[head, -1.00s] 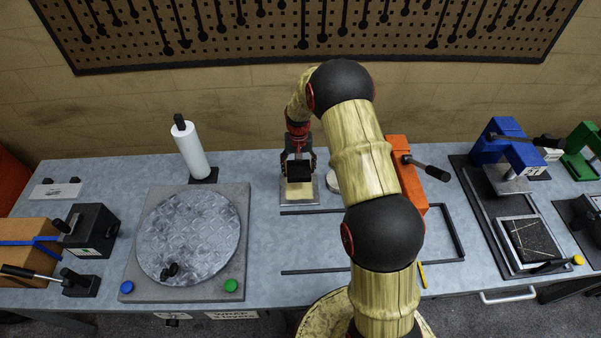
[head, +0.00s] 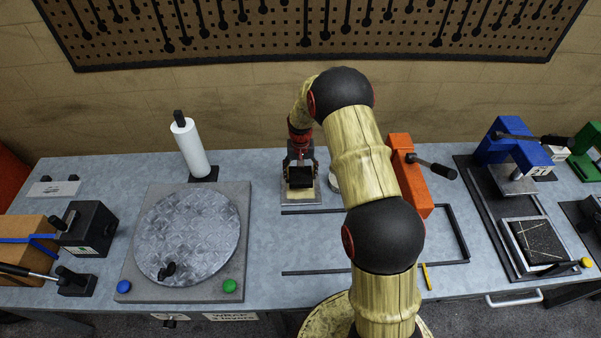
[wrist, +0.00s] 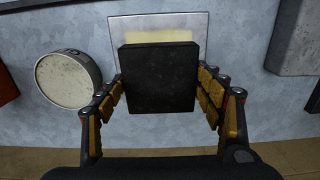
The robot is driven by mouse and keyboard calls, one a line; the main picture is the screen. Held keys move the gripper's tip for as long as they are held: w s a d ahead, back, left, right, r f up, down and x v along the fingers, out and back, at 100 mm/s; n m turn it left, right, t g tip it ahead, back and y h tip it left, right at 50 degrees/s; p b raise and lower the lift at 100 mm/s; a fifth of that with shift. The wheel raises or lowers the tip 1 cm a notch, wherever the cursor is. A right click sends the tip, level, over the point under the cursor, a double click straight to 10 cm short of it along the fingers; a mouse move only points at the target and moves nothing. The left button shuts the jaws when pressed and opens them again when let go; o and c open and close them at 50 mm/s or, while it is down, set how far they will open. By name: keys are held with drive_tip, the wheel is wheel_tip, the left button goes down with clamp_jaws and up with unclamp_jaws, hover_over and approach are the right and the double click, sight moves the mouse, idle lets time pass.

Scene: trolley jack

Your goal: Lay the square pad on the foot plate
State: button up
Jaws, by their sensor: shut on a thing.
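The square pad is a flat black square (wrist: 158,78), held upright-looking between the fingers in the wrist view; it also shows in the head view (head: 301,177). My gripper (wrist: 160,88) is shut on its left and right edges. The plate with a cream square on it, which I take as the foot plate (wrist: 118,28), lies behind the pad in the wrist view. In the head view, the plate (head: 301,201) lies on the bench just under and in front of the pad. The pad hides part of the cream square. I cannot tell whether pad and plate touch.
A round pale-faced disc (wrist: 68,80) stands left of the plate in the wrist view. An orange block with a lever (head: 408,175) is to the right in the head view. A dark frame of bars (head: 320,272) lies in front. A round turntable (head: 188,235) is left.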

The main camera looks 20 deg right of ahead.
drive_tip(key=shift+f+b, duration=1.25)
drive_tip(key=shift+f, duration=1.2)
drive_tip(key=shift+f, duration=0.2)
drive_tip(key=o, duration=1.5)
drive_tip(key=shift+c, duration=0.2)
wheel_tip(320, 180, up, 12)
drive_tip(key=shift+s+f, duration=0.1)
